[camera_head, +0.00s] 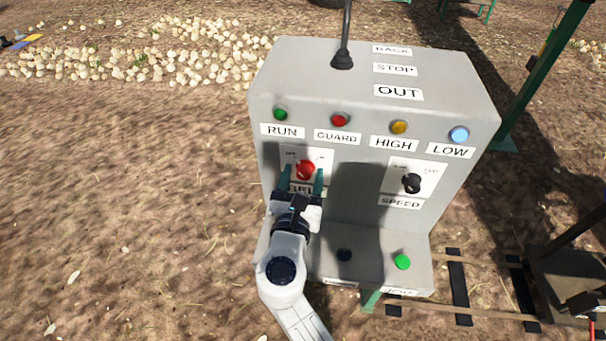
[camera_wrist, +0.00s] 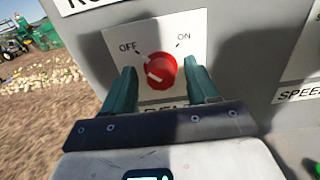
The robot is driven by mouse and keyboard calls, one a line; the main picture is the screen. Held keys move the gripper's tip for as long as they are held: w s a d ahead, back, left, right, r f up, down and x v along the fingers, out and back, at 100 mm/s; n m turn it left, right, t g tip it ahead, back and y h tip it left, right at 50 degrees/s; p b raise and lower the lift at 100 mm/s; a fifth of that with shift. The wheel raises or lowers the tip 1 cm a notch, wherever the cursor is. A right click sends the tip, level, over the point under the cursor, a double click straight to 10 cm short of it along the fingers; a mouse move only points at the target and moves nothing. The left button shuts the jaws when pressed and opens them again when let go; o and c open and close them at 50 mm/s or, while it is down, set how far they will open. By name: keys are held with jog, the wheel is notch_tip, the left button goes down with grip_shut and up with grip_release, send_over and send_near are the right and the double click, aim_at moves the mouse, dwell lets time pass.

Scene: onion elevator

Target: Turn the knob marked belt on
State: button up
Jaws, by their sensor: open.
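The belt knob (camera_head: 306,170) is red and sits on a white plate on the upright face of a grey control box (camera_head: 365,85). In the wrist view the red knob (camera_wrist: 160,70) has OFF at its upper left and ON at its upper right. Its pale mark points to the left, on the OFF side. My gripper (camera_head: 303,180) is open, with one green finger on each side of the knob. In the wrist view my gripper (camera_wrist: 162,88) shows gaps between both fingers and the knob. The belt label is partly hidden behind my gripper.
A black speed knob (camera_head: 412,183) is to the right. Green, red, yellow and blue lamps line the face above. A lever (camera_head: 344,40) stands on top. A green button (camera_head: 402,262) and a black one (camera_head: 344,255) sit on the lower ledge.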

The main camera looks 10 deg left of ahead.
jog(key=shift+w, duration=0.2)
jog(key=c, duration=1.1)
